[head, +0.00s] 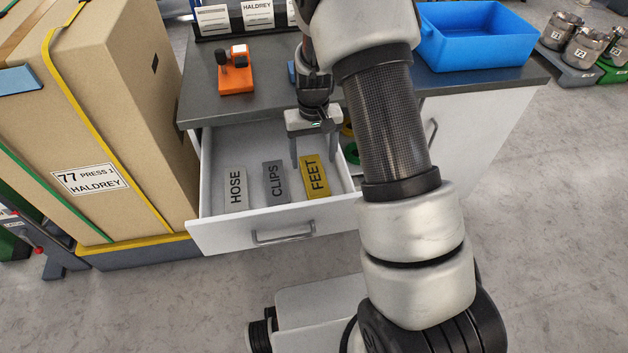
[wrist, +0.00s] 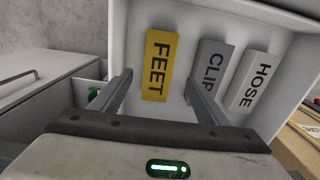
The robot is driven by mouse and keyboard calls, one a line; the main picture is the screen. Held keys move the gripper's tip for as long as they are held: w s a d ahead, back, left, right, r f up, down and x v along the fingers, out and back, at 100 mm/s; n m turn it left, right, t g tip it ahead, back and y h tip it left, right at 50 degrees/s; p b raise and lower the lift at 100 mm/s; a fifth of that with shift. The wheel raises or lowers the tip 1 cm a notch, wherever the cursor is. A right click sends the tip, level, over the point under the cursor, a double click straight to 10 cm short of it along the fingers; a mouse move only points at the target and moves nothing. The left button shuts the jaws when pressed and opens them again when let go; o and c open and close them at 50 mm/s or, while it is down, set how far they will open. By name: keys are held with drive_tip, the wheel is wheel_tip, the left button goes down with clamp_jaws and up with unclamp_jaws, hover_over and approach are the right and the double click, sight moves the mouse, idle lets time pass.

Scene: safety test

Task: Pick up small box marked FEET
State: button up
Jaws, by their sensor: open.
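The small yellow box marked FEET (head: 315,176) lies in the open white drawer (head: 215,160), at the right of a row of three boxes. Beside it lie a grey box marked CLIPS (head: 275,184) and a paler box marked HOSE (head: 235,188). My gripper (head: 312,160) points down over the drawer, open and empty, just behind the FEET box in the head view. In the wrist view, the FEET box (wrist: 158,66) shows beyond and between the spread fingers of my gripper (wrist: 158,95), nearer the left finger. The exact height above it is hard to tell.
The drawer's walls surround the boxes, and the dark worktop (head: 445,85) overhangs behind. A blue bin (head: 475,48) and an orange device (head: 236,75) stand on the worktop. A large strapped carton (head: 100,120) stands close at the left of the drawer.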

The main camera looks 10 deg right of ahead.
sight(315, 175)
wheel_tip(315, 175, down, 9)
drive_tip(key=shift+d+b, duration=0.15)
drive_tip(key=shift+b, duration=0.85)
drive_tip(key=shift+c, duration=0.5)
drive_tip(key=c, duration=1.1)
